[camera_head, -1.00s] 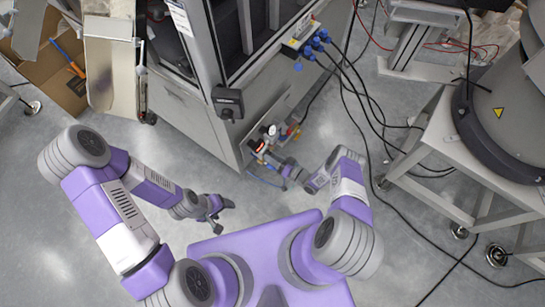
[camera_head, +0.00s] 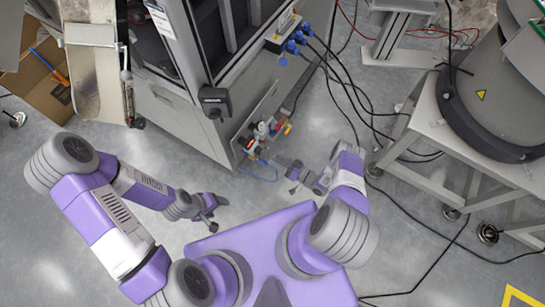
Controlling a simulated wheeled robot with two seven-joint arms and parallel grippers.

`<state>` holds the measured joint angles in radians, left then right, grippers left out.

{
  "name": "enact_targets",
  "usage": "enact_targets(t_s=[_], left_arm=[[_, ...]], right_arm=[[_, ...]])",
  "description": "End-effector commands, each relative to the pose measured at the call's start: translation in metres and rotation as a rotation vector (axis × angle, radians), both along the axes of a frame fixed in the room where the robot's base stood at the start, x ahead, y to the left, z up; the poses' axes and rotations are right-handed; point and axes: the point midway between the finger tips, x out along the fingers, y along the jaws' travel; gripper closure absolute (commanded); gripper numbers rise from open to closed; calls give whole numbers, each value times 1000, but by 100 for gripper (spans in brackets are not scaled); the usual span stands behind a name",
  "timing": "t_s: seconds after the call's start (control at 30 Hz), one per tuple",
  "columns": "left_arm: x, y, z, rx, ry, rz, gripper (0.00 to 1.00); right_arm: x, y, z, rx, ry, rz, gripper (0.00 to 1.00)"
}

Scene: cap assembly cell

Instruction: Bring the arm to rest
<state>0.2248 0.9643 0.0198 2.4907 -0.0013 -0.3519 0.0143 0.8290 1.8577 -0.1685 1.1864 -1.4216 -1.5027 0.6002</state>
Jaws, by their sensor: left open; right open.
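My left gripper (camera_head: 209,212) hangs low over the grey floor, at the end of my purple and white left arm. It is open and empty. My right gripper (camera_head: 294,181) is small in the picture, in front of the machine cabinet's base and apart from it. It is open and holds nothing that I can see. Both arms are bent, with the grippers in front of my purple body. No cap shows in the view.
A cardboard box (camera_head: 45,85) is at the upper left. A white metal frame (camera_head: 455,150) carries a grey round bowl (camera_head: 500,105) at the right. Black cables (camera_head: 420,262) cross the floor.

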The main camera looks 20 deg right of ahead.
Motion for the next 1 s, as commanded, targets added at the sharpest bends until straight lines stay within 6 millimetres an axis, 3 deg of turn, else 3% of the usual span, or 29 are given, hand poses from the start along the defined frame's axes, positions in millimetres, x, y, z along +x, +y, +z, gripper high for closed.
enact_targets(t_s=[0.63, 0.77, 0.9, 1.0], left_arm=[[0, 0, 2, 0, 0, 0, 35], [0, 0, 11, 0, 0, 0, 35], [0, 0, 27, 0, 0, 0, 35], [0, 0, 38, 0, 0, 0, 35]], right_arm=[[4, -2, 3, -12, 9, -9, 35], [25, -6, 18, -75, 74, -65, 35], [53, -6, 46, -196, 244, -148, 35], [57, 2, 69, -282, 399, -177, 35]])
